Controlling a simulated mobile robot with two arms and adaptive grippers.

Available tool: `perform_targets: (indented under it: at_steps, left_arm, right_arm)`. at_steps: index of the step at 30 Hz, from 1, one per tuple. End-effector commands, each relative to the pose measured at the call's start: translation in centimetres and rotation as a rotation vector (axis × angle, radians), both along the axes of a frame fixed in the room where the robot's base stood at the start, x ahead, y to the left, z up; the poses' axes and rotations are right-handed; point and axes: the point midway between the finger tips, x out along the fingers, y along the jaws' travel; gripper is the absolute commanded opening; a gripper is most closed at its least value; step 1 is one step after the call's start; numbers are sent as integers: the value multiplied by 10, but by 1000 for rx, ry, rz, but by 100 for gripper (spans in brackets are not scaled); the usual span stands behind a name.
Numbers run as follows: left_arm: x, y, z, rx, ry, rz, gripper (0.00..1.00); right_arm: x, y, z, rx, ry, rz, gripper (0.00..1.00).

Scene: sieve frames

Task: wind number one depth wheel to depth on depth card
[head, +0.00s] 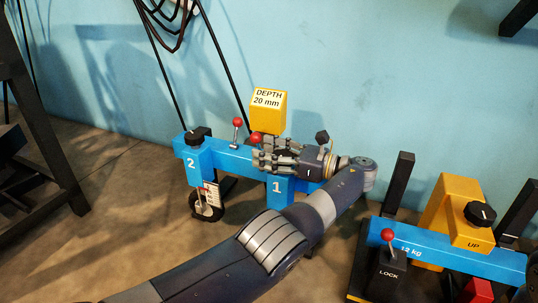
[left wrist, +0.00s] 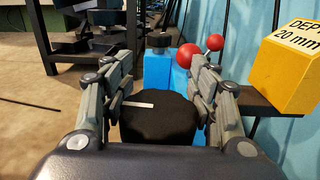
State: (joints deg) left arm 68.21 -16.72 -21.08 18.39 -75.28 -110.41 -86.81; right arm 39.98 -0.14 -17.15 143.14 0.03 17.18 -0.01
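The blue bar carries a post marked 1 (head: 277,188) and a post marked 2 (head: 192,164). In the left wrist view the number one depth wheel (left wrist: 160,118) is a black round knob with a white line pointing left. My left gripper (head: 257,155) has a finger on each side of it; whether the pads press on it I cannot tell. In the head view the gripper hides this wheel. The depth card (head: 267,98), on a yellow block behind, reads DEPTH 20 mm.
Red-ball levers (head: 237,122) stand on the bar near the gripper. The second black knob (head: 195,135) tops post 2, above a small ground wheel (head: 207,203). At right is another blue unit (head: 450,252) with a LOCK lever. A dark frame (head: 40,120) stands left.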

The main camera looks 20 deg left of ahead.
Motion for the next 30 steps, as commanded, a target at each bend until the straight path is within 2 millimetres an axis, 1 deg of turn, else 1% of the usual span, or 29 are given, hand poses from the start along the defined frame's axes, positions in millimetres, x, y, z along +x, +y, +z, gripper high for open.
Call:
perform_targets:
  at_steps: [5, 6, 9, 12, 15, 20, 27, 28, 29, 30]
  left_arm:
    - [-1, 0, 20, 0, -5, 0, 54]
    - [0, -1, 32, 0, -8, -1, 54]
    - [0, -2, 53, -1, -6, -3, 54]
    - [0, -2, 70, 0, -4, -4, 54]
    - [0, -3, 82, -1, -1, -3, 54]
    - [0, -3, 92, -1, 1, -4, 54]
    - [0, -3, 93, -1, 1, -4, 54]
    - [0, -3, 93, -1, 1, -4, 58]
    - [1, -3, 92, -2, 0, -6, 65]
    - [2, -2, 91, -5, -3, -13, 67]
  right_arm:
    - [-1, 0, 0, -1, -3, -1, 40]
    - [-1, 0, 0, -1, -3, -1, 40]
    - [-1, 0, 0, -2, -4, -1, 40]
    - [-1, 0, 0, -2, -4, -1, 40]
    - [-1, 0, 0, -2, -4, -1, 40]
    - [-1, 0, 0, -2, -4, -1, 40]
    - [-2, 0, 0, -1, -5, -1, 40]
    - [-2, 0, 0, -1, -5, -1, 40]
    - [-2, 0, 0, -1, -5, -1, 40]
    - [-2, 0, 0, -2, -5, -1, 40]
